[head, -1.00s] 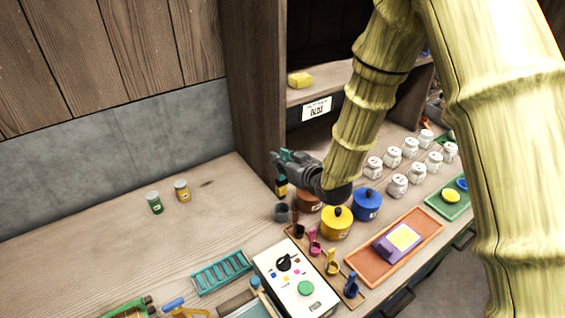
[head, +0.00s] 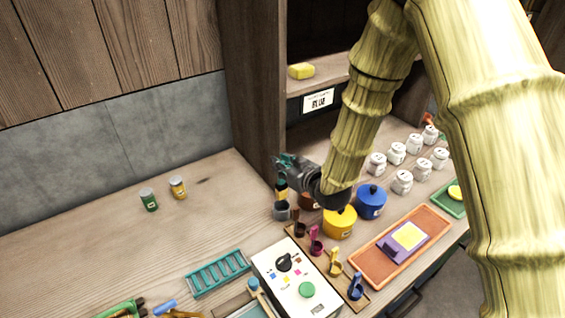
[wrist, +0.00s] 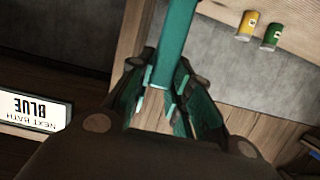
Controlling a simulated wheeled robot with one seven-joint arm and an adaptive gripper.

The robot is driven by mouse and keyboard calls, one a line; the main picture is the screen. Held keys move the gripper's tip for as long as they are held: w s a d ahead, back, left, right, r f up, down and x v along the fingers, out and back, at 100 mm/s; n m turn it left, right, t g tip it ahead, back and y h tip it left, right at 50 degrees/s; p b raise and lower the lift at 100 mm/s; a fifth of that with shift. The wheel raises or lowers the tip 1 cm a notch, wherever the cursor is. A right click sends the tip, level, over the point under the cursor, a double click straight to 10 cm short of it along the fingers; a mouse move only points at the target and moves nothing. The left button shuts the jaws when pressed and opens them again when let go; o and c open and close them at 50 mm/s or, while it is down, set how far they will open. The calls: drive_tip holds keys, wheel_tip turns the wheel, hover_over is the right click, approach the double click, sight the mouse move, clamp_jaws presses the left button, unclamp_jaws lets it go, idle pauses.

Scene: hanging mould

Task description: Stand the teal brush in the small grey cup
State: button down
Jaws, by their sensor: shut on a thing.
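The teal brush (wrist: 176,38) is held between the fingers of my gripper (wrist: 160,95) in the wrist view. In the head view my gripper (head: 286,164) is shut on it, and the brush's dark and yellow lower part (head: 281,190) hangs down below the fingers, roughly upright. The small grey cup (head: 281,212) stands on the bench directly below the brush in the picture. The brush's lower end meets the cup's rim in the picture; I cannot tell whether it is inside. The cup does not show in the wrist view.
A yellow pot (head: 339,222) and a blue pot (head: 370,202) stand right of the cup, with a brown pot partly behind my arm. A rack of coloured scoops (head: 316,241) and a white control box (head: 292,279) are in front. The bench to the left is mostly clear.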

sight(283, 182)
drive_tip(key=shift+f+b, duration=2.25)
drive_tip(key=shift+f, duration=1.4)
drive_tip(key=c, duration=1.2)
unclamp_jaws()
drive_tip(key=shift+c, duration=0.2)
drive_tip(key=v, duration=1.2)
